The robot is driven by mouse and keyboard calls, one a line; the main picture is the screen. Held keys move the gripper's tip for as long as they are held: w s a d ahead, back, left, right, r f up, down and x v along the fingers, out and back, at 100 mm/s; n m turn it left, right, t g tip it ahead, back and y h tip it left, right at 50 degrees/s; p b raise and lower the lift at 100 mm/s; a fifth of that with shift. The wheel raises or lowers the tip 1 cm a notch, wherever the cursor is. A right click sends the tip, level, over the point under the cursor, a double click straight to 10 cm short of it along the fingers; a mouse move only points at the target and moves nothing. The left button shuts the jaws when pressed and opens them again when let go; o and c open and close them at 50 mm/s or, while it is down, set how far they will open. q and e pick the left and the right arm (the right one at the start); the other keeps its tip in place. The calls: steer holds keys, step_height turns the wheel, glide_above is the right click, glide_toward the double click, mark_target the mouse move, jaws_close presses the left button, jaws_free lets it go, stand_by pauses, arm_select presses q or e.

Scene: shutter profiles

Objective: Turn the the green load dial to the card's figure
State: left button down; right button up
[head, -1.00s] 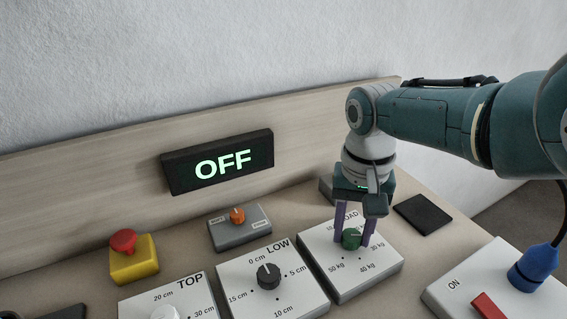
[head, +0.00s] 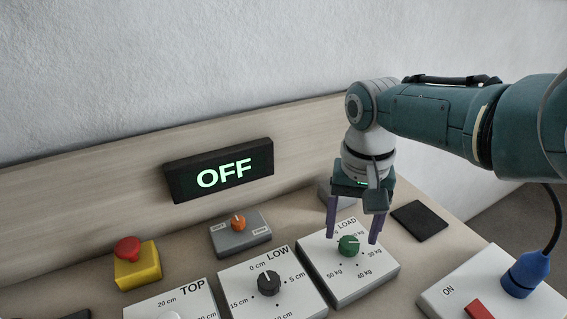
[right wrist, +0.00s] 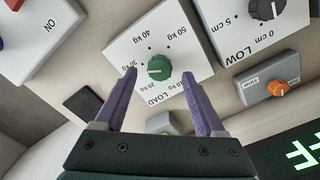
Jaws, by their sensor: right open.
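The green load dial (head: 348,246) sits on a white box marked LOAD (head: 338,276), with kg figures around it. It also shows in the right wrist view (right wrist: 159,66). Its white mark points toward the 20 to 30 kg side in the right wrist view; I cannot tell the exact figure. My right gripper (head: 352,236) is open above the dial, its purple fingers on either side and apart from it. In the right wrist view the fingers (right wrist: 158,76) spread wider than the dial, with nothing between them. No card with a figure is readable. My left gripper is not in view.
The LOW dial box (head: 272,290) and TOP dial box (head: 175,300) stand left of the LOAD box. A grey box with an orange knob (head: 238,222), a red-topped yellow button (head: 137,262), an OFF display (head: 219,172), and a blue plug on the ON box (head: 525,275) surround them.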

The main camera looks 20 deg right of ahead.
mark_target(348, 242)
step_height(348, 242, up, 6)
steer(key=p, duration=0.3)
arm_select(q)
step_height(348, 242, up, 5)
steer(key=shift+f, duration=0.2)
arm_select(e)
steer(key=shift+r, duration=0.7)
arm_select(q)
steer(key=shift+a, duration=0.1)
